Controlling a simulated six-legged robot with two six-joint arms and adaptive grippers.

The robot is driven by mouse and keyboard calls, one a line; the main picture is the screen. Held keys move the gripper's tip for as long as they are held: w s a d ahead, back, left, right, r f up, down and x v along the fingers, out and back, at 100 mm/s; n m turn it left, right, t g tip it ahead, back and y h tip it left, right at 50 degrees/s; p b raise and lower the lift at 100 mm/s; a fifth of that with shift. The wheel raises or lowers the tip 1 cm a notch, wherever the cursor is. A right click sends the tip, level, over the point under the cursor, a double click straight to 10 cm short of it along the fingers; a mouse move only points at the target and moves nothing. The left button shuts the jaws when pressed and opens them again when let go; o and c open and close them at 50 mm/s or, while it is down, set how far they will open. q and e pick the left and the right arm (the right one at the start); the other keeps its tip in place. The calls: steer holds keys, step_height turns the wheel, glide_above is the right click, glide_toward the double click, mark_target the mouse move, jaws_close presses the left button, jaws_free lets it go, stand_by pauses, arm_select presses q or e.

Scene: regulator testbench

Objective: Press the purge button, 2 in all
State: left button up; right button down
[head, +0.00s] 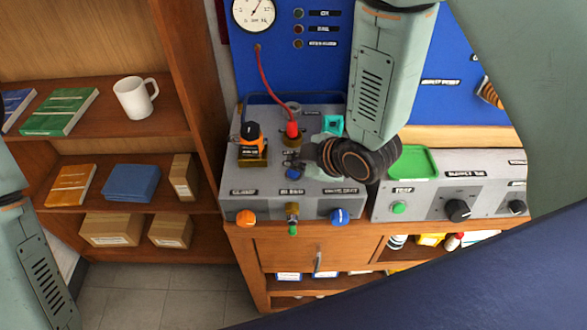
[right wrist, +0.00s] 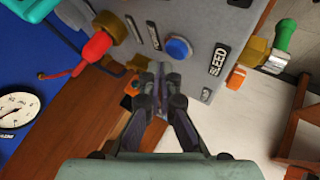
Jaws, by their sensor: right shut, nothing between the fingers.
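A small round blue button (head: 291,173) sits on top of the grey bench unit (head: 240,185), just in front of the red connector; I cannot read a purge label there. In the right wrist view the blue button (right wrist: 178,48) shows just beyond my shut fingertips, a little to the right. My right gripper (head: 308,168) reaches down from the upper right, close to the button on its right side; the right wrist view shows its fingers (right wrist: 160,78) together and empty. I cannot tell whether they touch anything. My left arm shows at the left edge, its gripper out of view.
A red connector (head: 292,131) with a hose and an orange-and-black regulator (head: 252,150) stand near the button. Orange (head: 246,217) and blue (head: 340,216) knobs and a green-tipped brass valve (head: 293,226) project from the front. A control box (head: 450,207) with a green tray (head: 412,162) stands right.

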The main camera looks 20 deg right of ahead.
mark_target(296, 174)
steer(key=shift+w+r+p, duration=0.1)
steer(key=shift+r+p, duration=0.75)
steer(key=shift+r, duration=0.1)
step_height(296, 174, up, 3)
steer(key=p, duration=0.2)
steer(key=shift+r+p, duration=0.15)
steer(key=shift+p, duration=0.25)
stand_by(0.9)
